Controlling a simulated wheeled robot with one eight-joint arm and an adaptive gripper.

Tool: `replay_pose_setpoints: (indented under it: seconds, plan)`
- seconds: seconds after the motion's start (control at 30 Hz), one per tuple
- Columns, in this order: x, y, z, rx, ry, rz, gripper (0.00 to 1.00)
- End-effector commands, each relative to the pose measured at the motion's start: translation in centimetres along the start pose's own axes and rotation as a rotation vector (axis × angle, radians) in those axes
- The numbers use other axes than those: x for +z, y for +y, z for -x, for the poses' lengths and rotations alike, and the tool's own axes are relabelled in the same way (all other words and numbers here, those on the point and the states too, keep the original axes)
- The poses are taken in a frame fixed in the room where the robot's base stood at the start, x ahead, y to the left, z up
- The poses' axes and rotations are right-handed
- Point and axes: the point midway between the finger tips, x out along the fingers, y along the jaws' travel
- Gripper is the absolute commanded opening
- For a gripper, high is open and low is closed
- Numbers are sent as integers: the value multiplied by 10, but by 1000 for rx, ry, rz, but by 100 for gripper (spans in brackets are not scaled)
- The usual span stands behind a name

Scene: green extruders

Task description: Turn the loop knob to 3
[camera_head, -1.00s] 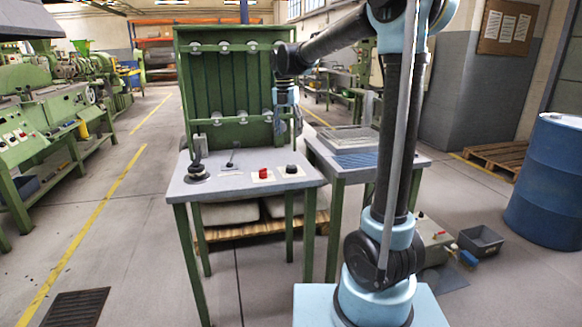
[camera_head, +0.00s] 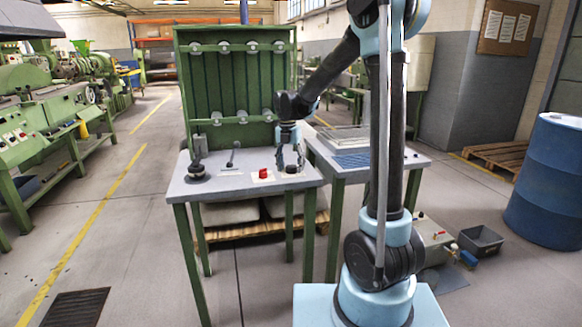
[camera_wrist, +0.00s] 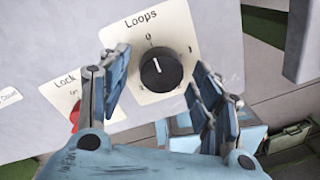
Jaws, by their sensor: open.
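The loop knob (camera_wrist: 161,70) is a round black dial with a white pointer line, on a cream plate labelled "Loops". In the wrist view its line points up toward the "0" mark. In the head view the knob (camera_head: 291,169) sits at the right front of the grey bench top (camera_head: 225,184). My gripper (camera_wrist: 163,78) is open, with one finger on each side of the knob and no clear contact. In the head view my gripper (camera_head: 289,160) is just above the knob. The lower scale marks are partly hidden by the fingers.
A red lock switch (camera_wrist: 75,118) on its own plate is just left of my left finger, partly hidden. It also shows in the head view (camera_head: 263,174). A lever (camera_head: 231,158) and a black round device (camera_head: 198,172) stand farther left. A green rack (camera_head: 236,85) rises behind.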

Motion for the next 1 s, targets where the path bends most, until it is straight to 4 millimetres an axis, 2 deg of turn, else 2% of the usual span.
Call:
replay_pose_setpoints:
  seconds: [0.3,0.5,0.77,1.0]
  plan:
    - [0,0,-2,0,0,0,59]
    - [0,0,-2,0,0,0,14]
    - [0,0,-2,0,1,-9,14]
    - [0,0,-2,1,7,-88,14]
